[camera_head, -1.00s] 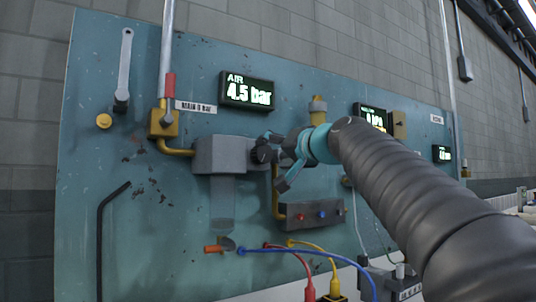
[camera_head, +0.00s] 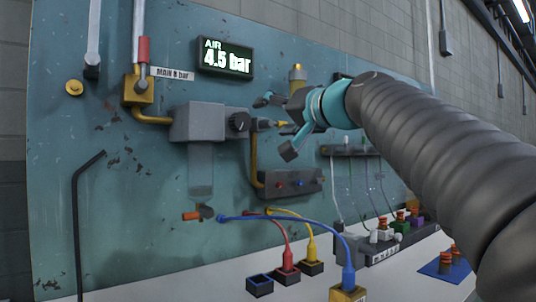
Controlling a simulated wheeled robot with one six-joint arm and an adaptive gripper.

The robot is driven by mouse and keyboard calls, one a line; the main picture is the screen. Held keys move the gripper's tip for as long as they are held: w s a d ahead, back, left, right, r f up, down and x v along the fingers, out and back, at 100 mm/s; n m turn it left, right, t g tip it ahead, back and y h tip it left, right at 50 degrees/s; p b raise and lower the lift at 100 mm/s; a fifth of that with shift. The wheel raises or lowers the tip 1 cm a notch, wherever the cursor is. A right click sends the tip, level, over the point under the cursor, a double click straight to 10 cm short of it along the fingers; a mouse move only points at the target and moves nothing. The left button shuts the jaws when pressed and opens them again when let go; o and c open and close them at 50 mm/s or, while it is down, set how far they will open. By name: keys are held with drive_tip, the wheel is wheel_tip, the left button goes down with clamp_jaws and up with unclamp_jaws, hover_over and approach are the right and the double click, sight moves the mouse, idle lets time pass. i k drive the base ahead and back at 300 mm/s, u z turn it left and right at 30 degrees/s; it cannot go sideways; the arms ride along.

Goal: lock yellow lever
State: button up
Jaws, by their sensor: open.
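My gripper (camera_head: 274,122), with teal fingers, comes from the right and is open.
The teal panel carries an AIR display (camera_head: 226,58) reading 4.5 bar, a red-handled pipe valve (camera_head: 143,48) and a small grey box (camera_head: 290,183) below my gripper. Red, yellow and blue cables run to connectors on the white bench (camera_head: 200,285).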

sight(264, 123)
drive_tip(key=k, duration=1)
